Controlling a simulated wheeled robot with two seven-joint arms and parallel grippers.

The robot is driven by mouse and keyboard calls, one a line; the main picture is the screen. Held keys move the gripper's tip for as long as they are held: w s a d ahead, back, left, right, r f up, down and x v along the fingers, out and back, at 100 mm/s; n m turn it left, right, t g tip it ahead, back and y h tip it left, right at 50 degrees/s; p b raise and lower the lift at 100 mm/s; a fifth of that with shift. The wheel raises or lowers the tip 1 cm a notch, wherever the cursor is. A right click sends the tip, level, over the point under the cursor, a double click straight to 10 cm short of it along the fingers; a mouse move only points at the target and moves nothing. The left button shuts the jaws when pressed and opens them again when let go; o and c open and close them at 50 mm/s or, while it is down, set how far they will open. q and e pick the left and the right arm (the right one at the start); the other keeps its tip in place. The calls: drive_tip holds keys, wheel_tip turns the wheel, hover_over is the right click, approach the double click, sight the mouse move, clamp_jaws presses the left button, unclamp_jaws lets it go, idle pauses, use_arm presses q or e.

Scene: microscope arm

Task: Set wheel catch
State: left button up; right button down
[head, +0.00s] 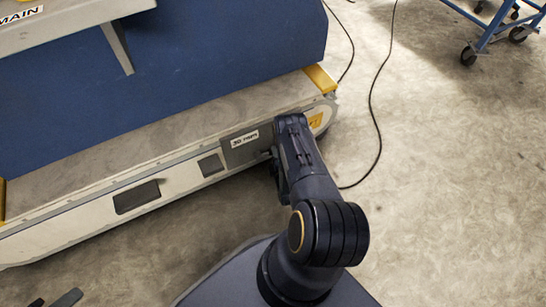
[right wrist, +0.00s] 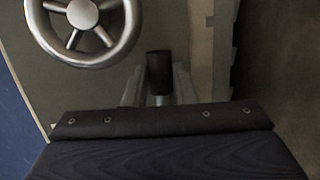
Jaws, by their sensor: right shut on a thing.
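A dark, blocky catch (right wrist: 158,68) shows in the right wrist view, on a grey panel. My right gripper (right wrist: 157,90) is shut on it, with a pale finger on each side. A metal wheel with spokes (right wrist: 85,25) is at the upper left of that view, apart from the fingers and cut off at the top. In the head view my right arm reaches up to the right end of the long, low base; its fingers, the catch and the wheel are hidden there. Dark tips at the bottom left edge may be my left gripper (head: 58,301), mostly out of frame.
The pale base (head: 75,222) has dark recesses, a labelled grey plate (head: 237,151) and yellow corner pieces (head: 320,79). A blue panel (head: 200,50) rises behind it. A black cable (head: 376,120) lies on the concrete floor at right. A blue wheeled cart (head: 487,38) stands at top right.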

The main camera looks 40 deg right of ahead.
drive_tip(key=shift+r, duration=0.1)
idle(0.4)
drive_tip(key=shift+s, duration=0.1)
drive_tip(key=c, duration=1.2)
unclamp_jaws()
drive_tip(key=p+v, duration=0.3)
drive_tip(key=v, duration=0.4)
drive_tip(key=shift+s+a, duration=0.2)
drive_tip(key=shift+s, duration=0.15)
drive_tip(key=shift+s, duration=0.1)
